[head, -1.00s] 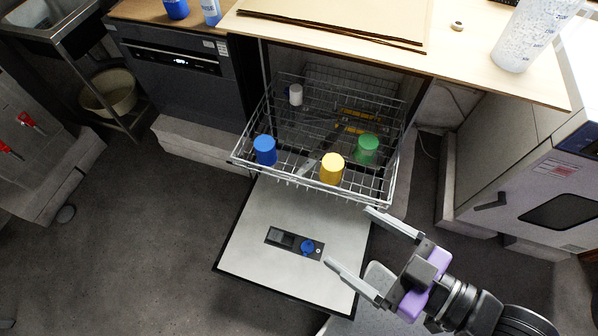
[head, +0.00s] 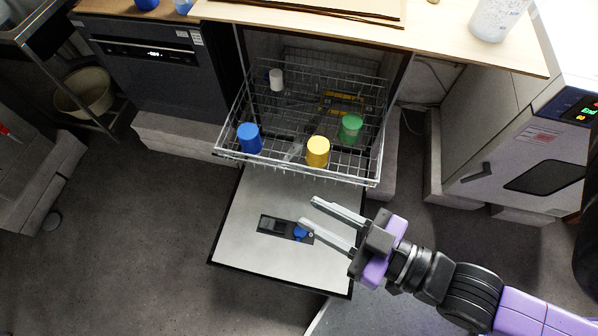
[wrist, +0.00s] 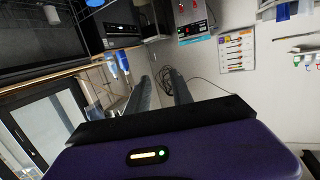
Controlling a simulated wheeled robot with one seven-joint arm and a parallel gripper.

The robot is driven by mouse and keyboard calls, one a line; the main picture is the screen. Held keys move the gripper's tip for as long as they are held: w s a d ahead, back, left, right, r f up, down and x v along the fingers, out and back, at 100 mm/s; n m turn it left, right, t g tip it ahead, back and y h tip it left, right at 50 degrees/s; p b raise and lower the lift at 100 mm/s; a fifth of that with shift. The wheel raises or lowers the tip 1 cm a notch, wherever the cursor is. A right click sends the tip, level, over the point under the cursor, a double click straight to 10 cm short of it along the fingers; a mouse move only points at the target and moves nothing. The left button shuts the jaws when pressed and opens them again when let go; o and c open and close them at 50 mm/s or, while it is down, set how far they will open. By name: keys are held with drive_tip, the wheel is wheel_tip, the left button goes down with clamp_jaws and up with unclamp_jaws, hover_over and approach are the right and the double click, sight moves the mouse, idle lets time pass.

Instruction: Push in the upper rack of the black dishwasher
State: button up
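The upper rack (head: 341,176) is a wire basket pulled out from the black dishwasher under the counter. Blue (head: 249,138), yellow (head: 317,152) and green (head: 351,129) cups and a small white item (head: 276,79) stand in it. The dishwasher door (head: 250,220) is folded down flat below the rack. My gripper (head: 307,212) is above the door, in front of and below the rack's front edge in the picture, apart from it. Its two fingers are spread with nothing between them. In the wrist view the fingers (wrist: 159,95) are apart; the rack does not clearly show there.
A second dark appliance (head: 150,70), closed, stands at the left. A white oven (head: 520,150) stands at the right. The wooden counter (head: 440,40) overhangs the rack's back. Grey floor (head: 130,230) is free at the left.

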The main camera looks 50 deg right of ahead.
drive_tip(key=w+a+f, duration=0.1)
drive_tip(key=f, duration=0.1)
drive_tip(key=w+a+f+n+y, duration=0.1)
drive_tip(key=w+a+f, duration=0.1)
drive_tip(key=w+a+f+n, duration=0.1)
drive_tip(key=a+f, duration=0.1)
drive_tip(key=f, duration=0.1)
drive_tip(key=shift+w+g+y, duration=0.25)
drive_tip(key=shift+g+y, duration=0.05)
drive_tip(key=shift+g, duration=0.1)
clamp_jaws()
drive_tip(key=w+a+f+n+g+h+b, duration=0.1)
drive_tip(key=w+a+f+n+g, duration=0.3)
drive_tip(key=f, duration=0.7)
drive_tip(key=w+a+f+n+g+h+b, duration=0.1)
drive_tip(key=w+a+f+n, duration=0.25)
drive_tip(key=f+n, duration=0.45)
drive_tip(key=n+g+h+p, duration=0.1)
drive_tip(key=n+g+h, duration=0.3)
drive_tip(key=n+h, duration=0.75)
hover_over(301, 176)
drive_tip(key=s+a, duration=0.2)
drive_tip(key=a, duration=0.1)
wheel_tip(301, 176, down, 3)
drive_tip(key=m+h, duration=0.3)
drive_tip(key=shift+f+h, duration=0.1)
drive_tip(key=shift+h, duration=0.15)
